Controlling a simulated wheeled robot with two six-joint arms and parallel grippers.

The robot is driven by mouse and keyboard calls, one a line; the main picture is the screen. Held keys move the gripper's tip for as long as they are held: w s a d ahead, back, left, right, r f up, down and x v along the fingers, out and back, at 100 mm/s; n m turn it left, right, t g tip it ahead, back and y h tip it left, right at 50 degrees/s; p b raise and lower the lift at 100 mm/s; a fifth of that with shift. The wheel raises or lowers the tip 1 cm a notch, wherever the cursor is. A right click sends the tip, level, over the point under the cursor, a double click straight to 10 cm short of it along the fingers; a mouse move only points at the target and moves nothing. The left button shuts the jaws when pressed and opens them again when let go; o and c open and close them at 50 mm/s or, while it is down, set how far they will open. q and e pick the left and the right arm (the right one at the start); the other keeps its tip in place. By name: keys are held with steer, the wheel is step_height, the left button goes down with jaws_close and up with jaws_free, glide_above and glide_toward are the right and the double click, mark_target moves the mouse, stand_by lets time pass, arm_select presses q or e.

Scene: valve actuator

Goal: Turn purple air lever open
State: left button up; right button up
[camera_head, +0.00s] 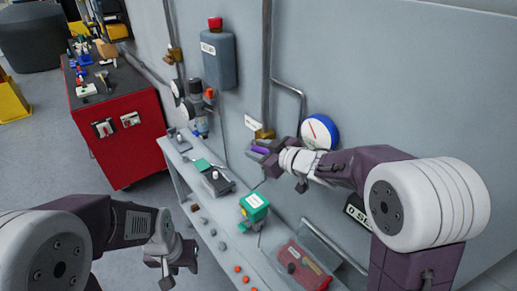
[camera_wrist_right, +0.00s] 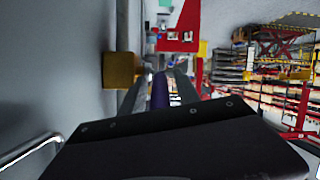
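The purple lever (camera_head: 261,149) sticks out near the grey wall, below a brass fitting (camera_head: 264,133) on a pipe. My right gripper (camera_head: 270,163) is at the lever, and its fingers partly hide it. In the right wrist view the purple lever (camera_wrist_right: 160,91) lies between the two grey fingers (camera_wrist_right: 158,92), with a gap visible on its left side. The fingers look open around it; contact cannot be told. The brass fitting (camera_wrist_right: 122,70) shows left of the fingers. My left gripper (camera_head: 178,270) is low, left of the bench, apparently open and empty.
A round blue-rimmed gauge (camera_head: 319,132) is on the wall close to my right wrist. A red cabinet (camera_head: 118,135) stands at the left. A blue tank (camera_head: 218,60) hangs above.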

steer(key=v, duration=0.9)
